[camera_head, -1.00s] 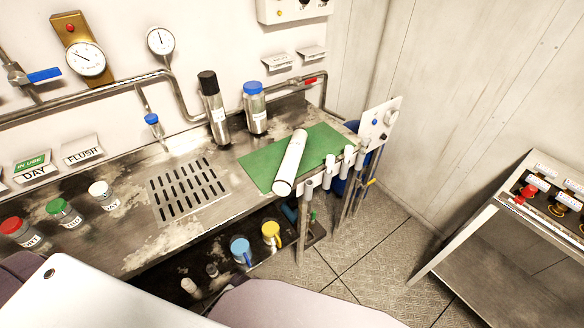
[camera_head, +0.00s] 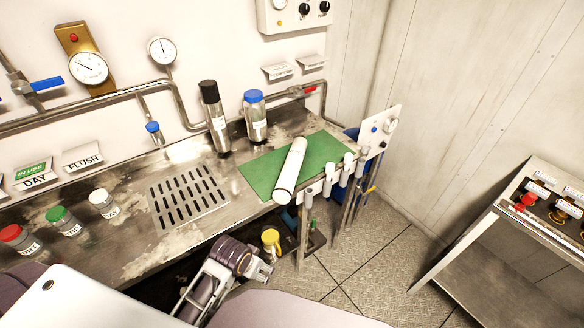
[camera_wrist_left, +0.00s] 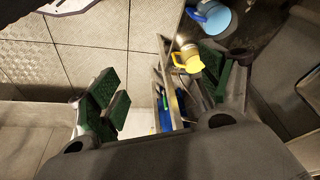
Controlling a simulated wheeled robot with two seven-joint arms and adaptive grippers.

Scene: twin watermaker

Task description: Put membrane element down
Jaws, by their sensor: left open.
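The membrane element (camera_head: 291,170), a white cylinder, lies slantwise on the green mat (camera_head: 258,176) on the steel bench. Its near end reaches the mat's front edge. No gripper touches it. My left gripper (camera_head: 262,272) is low in front of the bench, below and to the left of the element in the head view. In the left wrist view its green-padded fingers (camera_wrist_left: 162,88) are wide apart with nothing held between them. I cannot make out the element in the wrist view. My right gripper is not in view.
A black-capped bottle (camera_head: 214,118) and a blue-capped bottle (camera_head: 255,116) stand behind the mat. A drain grate (camera_head: 188,196) lies to the left. Below the bench are a yellow jug (camera_head: 271,240) and, in the wrist view, a blue jug (camera_wrist_left: 213,18). White holders line the bench's front right edge.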

